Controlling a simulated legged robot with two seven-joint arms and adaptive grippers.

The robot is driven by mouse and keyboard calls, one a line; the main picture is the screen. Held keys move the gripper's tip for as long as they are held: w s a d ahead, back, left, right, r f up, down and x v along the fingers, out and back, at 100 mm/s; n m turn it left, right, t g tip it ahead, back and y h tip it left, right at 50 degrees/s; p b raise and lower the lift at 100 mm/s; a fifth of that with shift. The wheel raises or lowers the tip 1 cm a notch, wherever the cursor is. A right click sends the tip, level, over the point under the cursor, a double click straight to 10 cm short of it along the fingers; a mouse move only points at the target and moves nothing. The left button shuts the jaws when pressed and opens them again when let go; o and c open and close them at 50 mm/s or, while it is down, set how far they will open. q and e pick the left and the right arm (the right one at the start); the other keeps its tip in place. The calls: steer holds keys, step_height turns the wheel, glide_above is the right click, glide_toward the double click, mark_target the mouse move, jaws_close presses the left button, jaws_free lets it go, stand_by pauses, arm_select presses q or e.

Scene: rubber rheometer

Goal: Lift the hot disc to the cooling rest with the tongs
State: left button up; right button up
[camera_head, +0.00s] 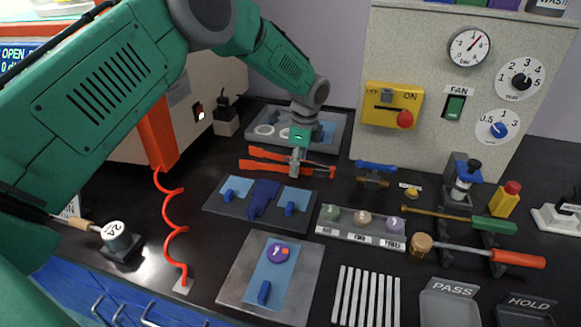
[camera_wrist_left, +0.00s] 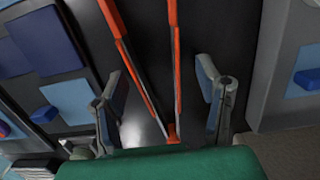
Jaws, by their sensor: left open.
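The tongs (camera_head: 262,166) with orange-red arms lie on the black bench at the centre back. My left gripper (camera_head: 297,163) is over their middle, pointing down. In the left wrist view the open fingers (camera_wrist_left: 163,98) stand on either side of the tongs (camera_wrist_left: 122,50), with gaps to both arms. I cannot tell which thing is the hot disc; a purple disc (camera_head: 279,252) sits on a blue sheet on a grey metal plate (camera_head: 240,278) at the front. A row of white bars (camera_head: 367,298) at the front right may be the cooling rest. My right gripper is not in view.
A grey tray with white rings (camera_head: 337,135) stands behind the tongs, a plate with blue pads (camera_head: 215,208) in front. A labelled rack (camera_head: 330,230) holds small discs. A coiled red cord (camera_head: 170,215) hangs left.

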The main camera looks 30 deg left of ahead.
arm_select(q)
steer(key=shift+d, duration=0.1)
steer(key=c, duration=0.6)
steer(key=shift+d+r, duration=0.1)
steer(key=shift+d, duration=0.2)
steer(key=shift+c, duration=0.4)
step_height(320, 180, up, 12)
steer(key=p, duration=1)
steer(key=shift+a, duration=0.2)
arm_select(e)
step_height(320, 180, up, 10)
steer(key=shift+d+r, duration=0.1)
